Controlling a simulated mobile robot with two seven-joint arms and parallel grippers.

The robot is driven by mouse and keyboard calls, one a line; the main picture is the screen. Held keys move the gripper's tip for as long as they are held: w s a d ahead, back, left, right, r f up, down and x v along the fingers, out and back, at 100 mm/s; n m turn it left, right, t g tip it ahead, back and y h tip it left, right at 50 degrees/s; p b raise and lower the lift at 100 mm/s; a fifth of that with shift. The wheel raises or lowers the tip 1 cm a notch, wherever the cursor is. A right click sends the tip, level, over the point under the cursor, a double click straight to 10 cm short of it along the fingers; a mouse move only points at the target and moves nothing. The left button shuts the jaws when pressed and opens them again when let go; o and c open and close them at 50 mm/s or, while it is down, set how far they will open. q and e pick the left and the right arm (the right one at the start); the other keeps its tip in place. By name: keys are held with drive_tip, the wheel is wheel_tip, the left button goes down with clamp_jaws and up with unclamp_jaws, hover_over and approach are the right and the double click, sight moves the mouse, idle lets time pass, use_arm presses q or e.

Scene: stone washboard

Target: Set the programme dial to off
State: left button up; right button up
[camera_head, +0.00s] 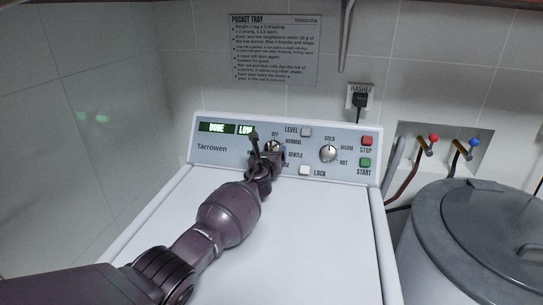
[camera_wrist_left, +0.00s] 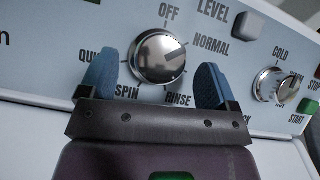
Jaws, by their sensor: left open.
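The programme dial (camera_wrist_left: 158,57) is a round silver knob on the washer's panel. Its dark mark points up and right, toward NORMAL, in the left wrist view. OFF is printed straight above it, with RINSE, SPIN and a partly hidden QUICK label around its lower side. My left gripper (camera_head: 267,149) is at the panel in the head view and partly hides the dial. In the wrist view its blue fingers are open, one on each side of the dial, with visible gaps. I cannot tell how far the tips are from the panel. My right gripper is not in view.
A temperature dial (camera_head: 328,153) is to the right, with the red STOP (camera_head: 366,141) and green START (camera_head: 364,162) buttons beyond. LEVEL (camera_head: 306,132) and LOCK (camera_head: 305,170) buttons sit near the programme dial. The display (camera_head: 217,128) reads DONE. The white washer top (camera_head: 310,235) is clear.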

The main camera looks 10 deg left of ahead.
use_arm(q)
drive_tip(key=shift+w+f+b, duration=0.15)
drive_tip(key=shift+w+b, duration=0.2)
drive_tip(key=shift+w, duration=0.35)
drive_tip(key=shift+w+r, duration=0.2)
drive_tip(key=shift+w, duration=0.05)
drive_tip(key=c, duration=0.9)
